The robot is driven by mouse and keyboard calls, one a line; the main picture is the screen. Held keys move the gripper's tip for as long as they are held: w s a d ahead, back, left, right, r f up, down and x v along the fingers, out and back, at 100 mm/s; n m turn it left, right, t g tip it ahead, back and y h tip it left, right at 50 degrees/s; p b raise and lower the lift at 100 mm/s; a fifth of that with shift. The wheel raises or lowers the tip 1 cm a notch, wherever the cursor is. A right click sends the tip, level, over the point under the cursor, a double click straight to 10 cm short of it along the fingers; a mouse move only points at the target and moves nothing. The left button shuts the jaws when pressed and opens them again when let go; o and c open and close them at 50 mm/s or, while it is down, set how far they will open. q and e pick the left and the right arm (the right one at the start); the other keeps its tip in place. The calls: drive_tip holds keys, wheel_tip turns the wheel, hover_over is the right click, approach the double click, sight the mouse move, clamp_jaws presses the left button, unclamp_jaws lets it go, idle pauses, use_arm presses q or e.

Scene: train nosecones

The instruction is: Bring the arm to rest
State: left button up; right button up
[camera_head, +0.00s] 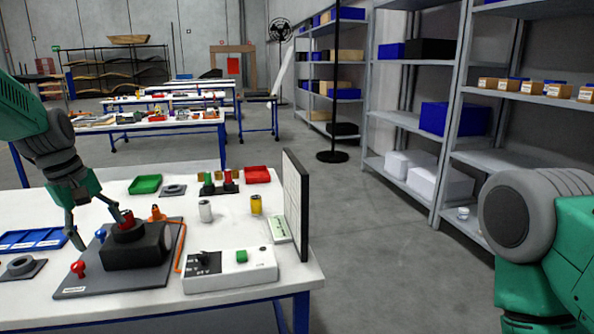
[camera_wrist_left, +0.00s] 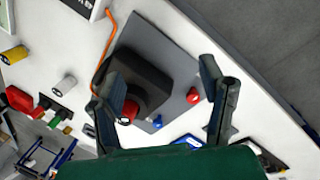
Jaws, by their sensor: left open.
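My left gripper (camera_head: 96,224) is open over the left part of the white table, its fingers pointing down. In the left wrist view the two fingers (camera_wrist_left: 165,108) stand wide apart with nothing held between them. A black block (camera_head: 138,248) with a round top and a red piece (camera_head: 127,220) sits on a grey plate (camera_head: 110,282) below and beside the gripper. The red piece (camera_wrist_left: 131,108) shows close to one finger in the left wrist view; I cannot tell whether they touch. Part of my right arm shows at the right edge, but its gripper is out of view.
A white control box (camera_head: 228,272) with a green button stands at the table's front. An upright panel (camera_head: 296,205) borders the table's right. Cylinders (camera_head: 256,204), a green tray (camera_head: 145,184) and a blue tray (camera_head: 32,240) lie around. Shelves (camera_head: 420,125) stand right, beyond open floor.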

use_arm(q)
drive_tip(key=shift+m+y, duration=0.3)
drive_tip(key=shift+m, duration=0.4)
drive_tip(key=f, duration=0.3)
drive_tip(key=s+f, duration=0.1)
drive_tip(key=f, duration=0.2)
drive_tip(key=s+f, duration=0.1)
drive_tip(key=f, duration=0.2)
drive_tip(key=shift+f, duration=0.15)
drive_tip(key=s+d+f+m+g+y, duration=0.1)
drive_tip(key=s+d+f+m, duration=0.1)
drive_tip(key=s+f, duration=0.45)
drive_tip(key=s+d+f+m, duration=0.2)
drive_tip(key=s+d+f, duration=0.15)
drive_tip(key=f, duration=0.55)
drive_tip(key=s+d+f+m, duration=0.1)
drive_tip(key=s+f+m, duration=0.1)
drive_tip(key=s, duration=0.6)
drive_tip(key=s+d+f+m, duration=0.2)
drive_tip(key=s+f+m, duration=0.1)
drive_tip(key=s, duration=0.6)
drive_tip(key=s+d+f+m, duration=0.2)
drive_tip(key=s+f, duration=0.2)
drive_tip(key=s, duration=0.4)
drive_tip(key=shift+s+d+f, duration=0.2)
drive_tip(key=shift+s+f, duration=0.05)
drive_tip(key=shift+f, duration=0.05)
use_arm(e)
drive_tip(key=shift+s+a, duration=0.1)
drive_tip(key=shift+a, duration=0.15)
